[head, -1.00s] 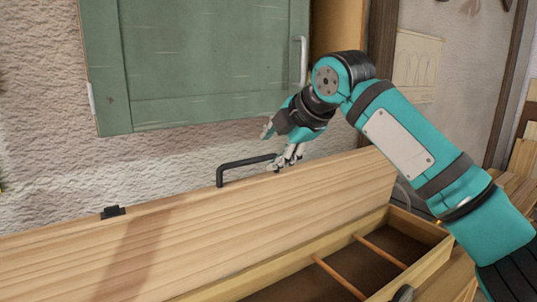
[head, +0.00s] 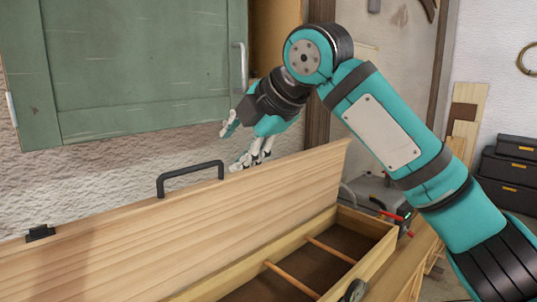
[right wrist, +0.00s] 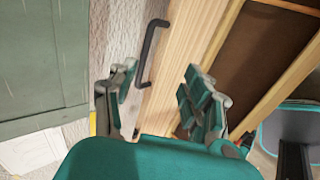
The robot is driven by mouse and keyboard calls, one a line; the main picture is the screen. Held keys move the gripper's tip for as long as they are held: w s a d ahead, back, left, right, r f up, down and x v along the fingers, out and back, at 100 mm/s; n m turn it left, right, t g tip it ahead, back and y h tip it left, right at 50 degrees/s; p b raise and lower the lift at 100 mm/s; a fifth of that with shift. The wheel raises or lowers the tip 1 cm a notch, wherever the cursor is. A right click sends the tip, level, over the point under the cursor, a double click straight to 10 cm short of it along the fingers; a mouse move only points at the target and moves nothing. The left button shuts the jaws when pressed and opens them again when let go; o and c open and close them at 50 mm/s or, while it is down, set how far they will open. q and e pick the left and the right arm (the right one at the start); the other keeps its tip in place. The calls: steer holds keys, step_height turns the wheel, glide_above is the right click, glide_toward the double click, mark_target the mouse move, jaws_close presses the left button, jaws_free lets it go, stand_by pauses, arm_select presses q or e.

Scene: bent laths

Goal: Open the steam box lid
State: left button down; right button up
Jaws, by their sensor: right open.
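The steam box lid (head: 180,228) is a long pale wooden board. It stands raised along the back of the open wooden box (head: 372,262), leaning toward the wall. A black bar handle (head: 188,176) is on the lid's upper edge; it also shows in the right wrist view (right wrist: 149,50). My right gripper (head: 238,146) is open and empty, just right of the handle and close to the lid's upper edge. In the right wrist view my right gripper's fingers (right wrist: 160,95) are spread apart, with the lid's edge beyond them. My left gripper is not in view.
Thin wooden crossbars (head: 325,248) span the box's dark inside. A green cabinet (head: 130,70) hangs on the wall above the lid, near my right gripper. Black cases (head: 512,165) stand at the right. A grey item with red parts (head: 385,200) sits behind the box.

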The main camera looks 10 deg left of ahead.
steer(key=s+d+r+b, duration=0.1)
steer(key=s+d, duration=0.4)
steer(key=d, duration=0.2)
steer(key=shift+s+d+r+b, duration=0.2)
steer(key=shift+s+d+b, duration=0.2)
